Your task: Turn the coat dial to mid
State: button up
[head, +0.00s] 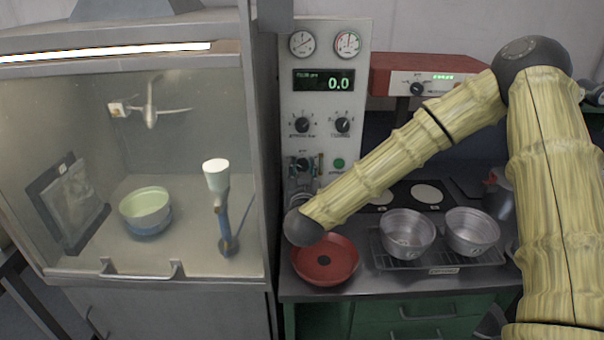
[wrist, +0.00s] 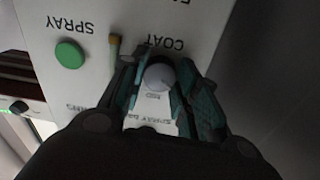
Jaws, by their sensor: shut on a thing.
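The coat dial (wrist: 159,77) is a small round grey knob on the white panel, seen upside down in the wrist view under the word COAT. A MID label shows beside it. My gripper (wrist: 162,66) has one dark green finger on each side of the dial and is shut on it. The dial's pointer cannot be made out. In the head view the coat dial (head: 302,164) sits low on the upright control panel (head: 326,108).
The green SPRAY button (wrist: 69,54) is beside the dial. Two other knobs (head: 302,125) and a 0.0 display are above it. Below are a red pan (head: 325,262) and two metal pots (head: 407,233) on a rack. A glass-fronted cabinet (head: 257,150) stands close on the left.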

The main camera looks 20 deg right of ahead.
jog(key=m+b, duration=0.1)
jog(key=b, duration=0.1)
jog(key=m+b, duration=0.1)
jog(key=m, duration=0.1)
jog(key=m+b, duration=0.2)
jog(key=shift+f+b, duration=0.3)
jog(key=shift+b, duration=0.05)
jog(key=m+b, duration=0.4)
jog(key=shift+r+m+b, duration=0.2)
jog(key=shift+m+b, duration=0.45)
jog(key=shift+m, duration=0.15)
jog(key=o, duration=1)
jog(key=shift+o, duration=0.2)
jog(key=shift+s, duration=0.1)
jog(key=v, duration=1.2)
jog(key=shift+r, duration=0.1)
